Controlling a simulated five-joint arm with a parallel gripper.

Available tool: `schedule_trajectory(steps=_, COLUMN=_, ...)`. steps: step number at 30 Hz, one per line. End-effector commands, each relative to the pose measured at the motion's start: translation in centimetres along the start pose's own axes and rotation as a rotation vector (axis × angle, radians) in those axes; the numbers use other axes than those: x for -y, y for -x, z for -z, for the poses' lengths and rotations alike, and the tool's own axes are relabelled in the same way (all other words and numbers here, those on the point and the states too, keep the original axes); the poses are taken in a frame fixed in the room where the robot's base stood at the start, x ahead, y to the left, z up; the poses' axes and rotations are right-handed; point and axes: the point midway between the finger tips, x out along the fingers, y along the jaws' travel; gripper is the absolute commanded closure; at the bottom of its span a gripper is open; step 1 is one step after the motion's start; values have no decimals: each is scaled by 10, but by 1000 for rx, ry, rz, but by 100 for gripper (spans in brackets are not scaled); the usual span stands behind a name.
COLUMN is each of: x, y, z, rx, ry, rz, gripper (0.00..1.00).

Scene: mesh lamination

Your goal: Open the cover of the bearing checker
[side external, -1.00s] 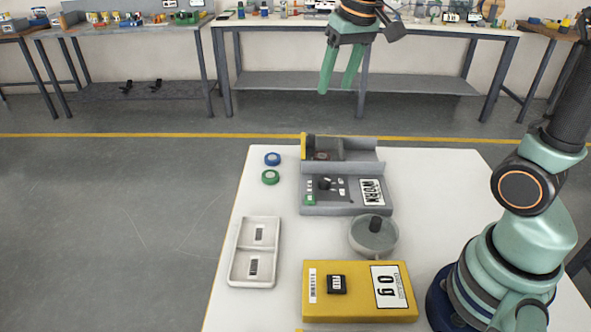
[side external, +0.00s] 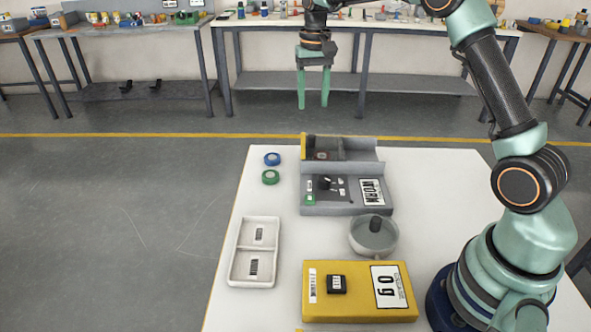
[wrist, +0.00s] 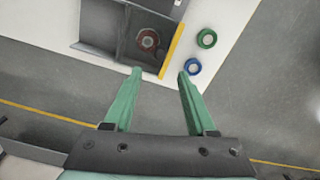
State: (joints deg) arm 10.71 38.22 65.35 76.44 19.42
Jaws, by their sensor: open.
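The bearing checker (side external: 310,210) is a grey unit on the white table with a WORN label and small buttons. At its back left is a dark cover (side external: 321,144) with a yellow strip along its left edge. In the wrist view, the dark cover (wrist: 136,51) lies over a reddish ring, and its yellow strip (wrist: 172,50) is just beyond my fingertips. My gripper (side external: 312,106) is open, empty and pointing down, apart from the checker. The wrist view shows its two green fingers (wrist: 160,72) spread.
A blue ring (side external: 272,159) and a green ring (side external: 270,177) lie left of the checker. A white two-part tray (side external: 232,262), a grey round pot (side external: 372,243) and a yellow scale (side external: 350,309) reading 0 g are nearer the front. The table's right side is clear beside the checker.

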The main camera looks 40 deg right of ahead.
Motion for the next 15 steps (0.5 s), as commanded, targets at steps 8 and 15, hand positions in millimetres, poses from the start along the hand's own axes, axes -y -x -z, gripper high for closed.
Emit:
schedule_trajectory(steps=8, x=0, y=-54, z=-1, rx=5, ry=1, rz=-2, gripper=44)
schedule_trajectory(steps=15, x=0, y=-90, z=-1, rx=2, ry=2, rz=-1, gripper=44)
